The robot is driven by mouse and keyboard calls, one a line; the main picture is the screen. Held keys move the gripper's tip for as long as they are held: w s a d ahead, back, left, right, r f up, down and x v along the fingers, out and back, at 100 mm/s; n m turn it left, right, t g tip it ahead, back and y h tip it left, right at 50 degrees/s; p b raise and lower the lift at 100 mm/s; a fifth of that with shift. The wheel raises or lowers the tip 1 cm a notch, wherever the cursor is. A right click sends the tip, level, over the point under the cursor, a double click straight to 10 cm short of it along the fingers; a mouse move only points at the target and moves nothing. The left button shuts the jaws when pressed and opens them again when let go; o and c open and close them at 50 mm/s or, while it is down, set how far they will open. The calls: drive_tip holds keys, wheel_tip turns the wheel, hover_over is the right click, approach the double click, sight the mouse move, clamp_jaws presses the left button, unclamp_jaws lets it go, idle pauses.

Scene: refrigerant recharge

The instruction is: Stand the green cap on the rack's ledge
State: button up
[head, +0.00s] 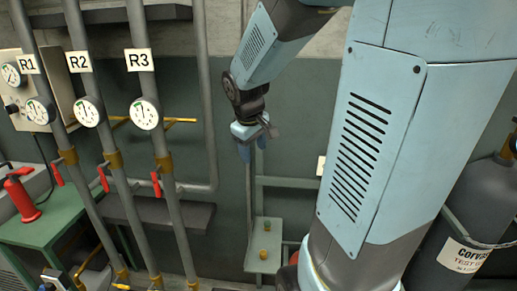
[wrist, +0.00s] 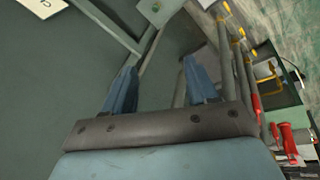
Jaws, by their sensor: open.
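My gripper (head: 252,142) hangs in front of the dark green wall in the head view, above the rack's ledge. In the wrist view its two blue fingers (wrist: 160,88) are spread apart with nothing between them. The pale green rack ledge (head: 256,266) is low in the middle of the head view. I cannot tell whether either is the green cap. A pale green plate with a small round spot shows at the top of the wrist view (wrist: 168,10).
Three grey pipes with gauges and red-handled valves, labelled R1 (head: 28,64), R2 (head: 79,62) and R3 (head: 139,60), stand left. A green bench (head: 42,231) holds a red tool (head: 20,196). A grey cylinder (head: 478,190) stands right. A dark shelf (head: 190,218) lies behind the pipes.

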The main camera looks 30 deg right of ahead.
drive_tip(key=s+a+r+m+t+y, duration=0.1)
drive_tip(key=s+a+r+m, duration=0.1)
drive_tip(key=s, duration=0.5)
drive_tip(key=s+a+r+m+t+y, duration=0.1)
drive_tip(key=s+a+r+m, duration=0.1)
drive_tip(key=s+a+r, duration=0.2)
drive_tip(key=s+r, duration=0.2)
drive_tip(key=s, duration=0.2)
drive_tip(key=shift+s+a+r+t, duration=0.15)
drive_tip(key=shift+r+t, duration=0.1)
drive_tip(key=shift+t, duration=0.05)
idle(0.5)
